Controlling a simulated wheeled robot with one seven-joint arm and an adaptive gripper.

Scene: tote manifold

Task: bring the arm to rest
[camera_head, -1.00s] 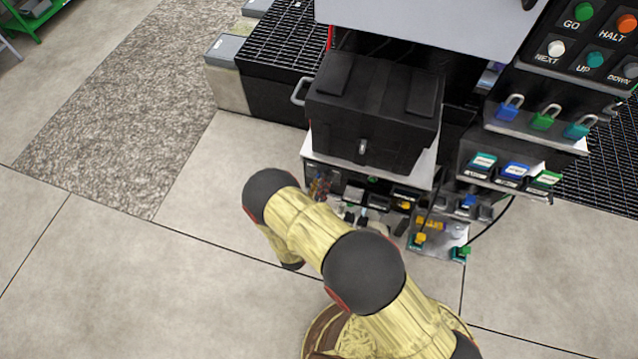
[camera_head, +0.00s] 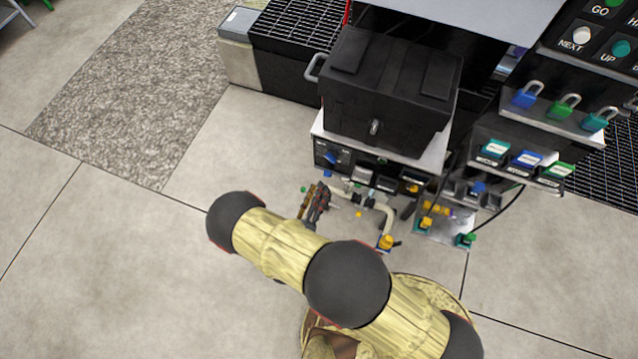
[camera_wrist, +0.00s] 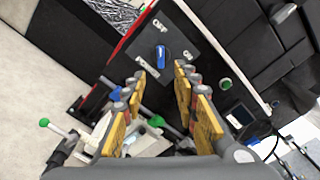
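My gripper (camera_head: 315,203) shows beyond my yellow arm in the head view, in front of the low panel under the black tote (camera_head: 390,90). In the wrist view my gripper (camera_wrist: 160,78) has its two yellow-padded fingers apart, with nothing held between them. A blue rotary knob (camera_wrist: 162,56) on a dark plate with OFF and ON labels lies beyond the fingertips, apart from them. The knob also shows in the head view (camera_head: 330,158), at the panel's left end.
Pale pipes with an orange-yellow fitting (camera_head: 388,242) stand close right of my gripper. A control board (camera_head: 600,45), padlocks (camera_head: 563,106) and a cable are farther right. Open floor (camera_head: 110,260) lies to the left.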

